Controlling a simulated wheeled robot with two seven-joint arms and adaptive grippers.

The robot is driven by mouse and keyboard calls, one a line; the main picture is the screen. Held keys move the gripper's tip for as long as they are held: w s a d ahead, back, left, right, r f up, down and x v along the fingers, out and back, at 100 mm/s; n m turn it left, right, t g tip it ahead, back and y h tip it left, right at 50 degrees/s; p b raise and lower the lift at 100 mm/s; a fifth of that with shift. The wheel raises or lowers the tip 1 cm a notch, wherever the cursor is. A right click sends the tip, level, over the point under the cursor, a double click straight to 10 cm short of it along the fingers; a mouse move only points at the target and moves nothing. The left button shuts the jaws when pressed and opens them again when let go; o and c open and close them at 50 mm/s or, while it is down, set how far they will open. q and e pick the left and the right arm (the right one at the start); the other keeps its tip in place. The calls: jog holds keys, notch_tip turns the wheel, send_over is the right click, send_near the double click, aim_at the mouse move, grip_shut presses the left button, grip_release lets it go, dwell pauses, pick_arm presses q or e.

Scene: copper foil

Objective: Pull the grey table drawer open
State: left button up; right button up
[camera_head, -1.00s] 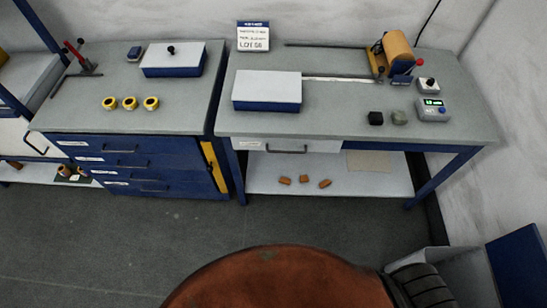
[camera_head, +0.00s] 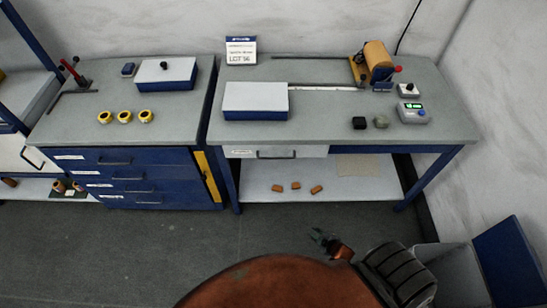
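The grey table drawer (camera_head: 312,151) sits under the left part of the right-hand table's top (camera_head: 330,120). Its front looks flush, so it appears shut. It has a dark bar handle (camera_head: 276,156) in the middle and a white label at its left. My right gripper (camera_head: 319,237) shows small and dark at the lower middle, over the floor, in front of the table and well apart from the handle. Whether its fingers are open or shut is too small to tell. My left gripper is not in view.
A blue cabinet (camera_head: 130,173) with several drawers stands to the left. Orange-brown pieces (camera_head: 296,186) lie on the table's lower shelf (camera_head: 255,192). A grey and blue box-like thing (camera_head: 510,255) is at the lower right. The floor (camera_head: 200,235) before the table looks clear.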

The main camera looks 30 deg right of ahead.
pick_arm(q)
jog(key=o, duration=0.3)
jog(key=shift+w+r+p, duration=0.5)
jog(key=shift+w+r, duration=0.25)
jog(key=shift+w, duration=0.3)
pick_arm(e)
jog(key=w+r+n+t+y, duration=0.1)
jog(key=w+r+n+t, duration=0.35)
jog(key=w+r, duration=1.05)
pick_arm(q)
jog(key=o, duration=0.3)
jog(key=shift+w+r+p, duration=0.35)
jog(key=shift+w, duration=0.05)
pick_arm(e)
jog(key=n+t+y, duration=0.3)
jog(key=n+y, duration=0.1)
jog(key=n, duration=0.3)
send_near(275, 158)
jog(key=w, duration=0.3)
jog(key=x, duration=0.7)
jog(key=shift+w+a+f, duration=0.1)
jog(key=shift+a+f, duration=0.1)
jog(key=shift+f, duration=0.2)
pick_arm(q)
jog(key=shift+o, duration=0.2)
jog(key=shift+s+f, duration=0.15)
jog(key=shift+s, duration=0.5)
pick_arm(e)
jog(key=shift+c, duration=0.2)
